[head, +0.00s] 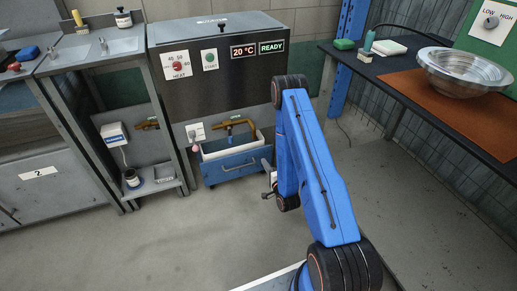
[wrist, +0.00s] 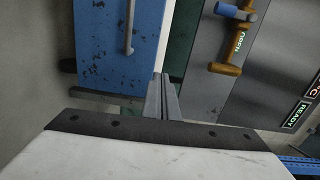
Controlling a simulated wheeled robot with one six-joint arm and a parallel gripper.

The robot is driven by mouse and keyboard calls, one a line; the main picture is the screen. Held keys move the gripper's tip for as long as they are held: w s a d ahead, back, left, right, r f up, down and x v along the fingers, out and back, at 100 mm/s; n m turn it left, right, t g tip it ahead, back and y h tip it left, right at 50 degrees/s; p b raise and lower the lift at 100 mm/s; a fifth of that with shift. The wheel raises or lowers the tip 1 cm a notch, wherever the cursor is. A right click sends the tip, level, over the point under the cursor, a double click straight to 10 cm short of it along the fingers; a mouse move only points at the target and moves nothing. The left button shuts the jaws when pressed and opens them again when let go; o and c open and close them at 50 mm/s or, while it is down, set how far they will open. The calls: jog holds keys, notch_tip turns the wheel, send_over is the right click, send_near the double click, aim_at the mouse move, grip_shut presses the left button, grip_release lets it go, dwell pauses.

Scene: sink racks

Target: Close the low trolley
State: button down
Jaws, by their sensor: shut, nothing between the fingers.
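The low trolley (head: 232,166) is a scuffed blue box with a bar handle across its front. It sits low beneath the steel heating unit and its pale inside shows from above, so it stands partly out. In the wrist view its blue front (wrist: 93,45) and handle (wrist: 129,28) appear turned sideways. My gripper (head: 267,195) is just right of the trolley in the head view, partly hidden by my arm. In the wrist view my gripper (wrist: 161,80) is shut and empty, its tips over the trolley's pale edge. I cannot tell whether they touch it.
The heating unit (head: 220,75) stands above and behind the trolley, with a brass pipe (head: 238,122) below it. A steel sink stand (head: 150,183) with a low shelf is at left. A dark bench (head: 437,105) holds a metal bowl (head: 463,70) at right. The floor in front is clear.

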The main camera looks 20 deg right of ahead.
send_near(255, 143)
jog(key=shift+m+h, duration=0.3)
jog(key=shift+m, duration=0.1)
jog(key=w, duration=0.6)
jog(key=shift+w+f, duration=0.15)
jog(key=shift+w, duration=0.1)
jog(key=w, duration=0.3)
jog(key=shift+w+a, duration=0.1)
jog(key=shift+w, duration=0.5)
jog(key=shift+r, duration=0.2)
